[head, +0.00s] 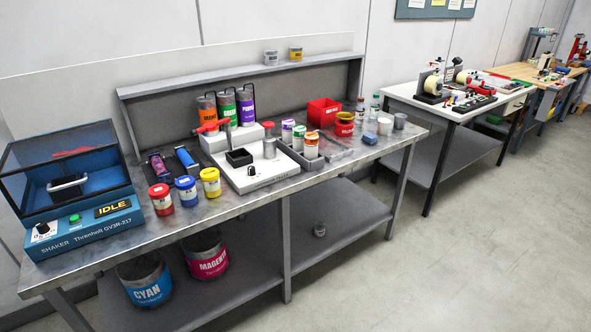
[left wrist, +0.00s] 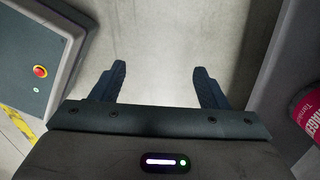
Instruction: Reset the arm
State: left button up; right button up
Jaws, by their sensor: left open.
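My left gripper (left wrist: 160,85) shows in the left wrist view with its two dark fingers apart and nothing between them. Pale floor lies beyond the fingertips. Neither of my arms shows in the head view, and my right gripper is in no view. The label rewinder is hard to pick out; a white table (head: 459,112) in the head view carries machines with pale rolls (head: 433,84), too small to identify surely.
A metal workbench (head: 235,205) holds a blue shaker (head: 85,226) reading IDLE, paint jars and a scale. Cyan (head: 146,282) and magenta (head: 207,263) buckets stand on its lower shelf. Floor (head: 480,240) at right is clear. A grey box with a red button (left wrist: 40,71) is near my left gripper.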

pick_arm(q)
jog(key=s+d+f+n+b, duration=0.2)
jog(key=s+f+n, duration=0.2)
jog(key=s, duration=0.7)
jog(key=s+d+f+n+b, duration=0.1)
jog(key=s+d+f+n, duration=0.1)
jog(key=s+f, duration=0.7)
jog(key=s+d+f+n+t+b, duration=0.1)
jog(key=s+f+n, duration=0.4)
jog(key=s, duration=1)
notch_tip(320, 180, down, 2)
jog(key=shift+d+f+n+b, duration=0.25)
jog(key=shift+d+n+b, duration=0.05)
jog(key=shift+d+b, duration=0.45)
jog(key=shift+s, duration=0.1)
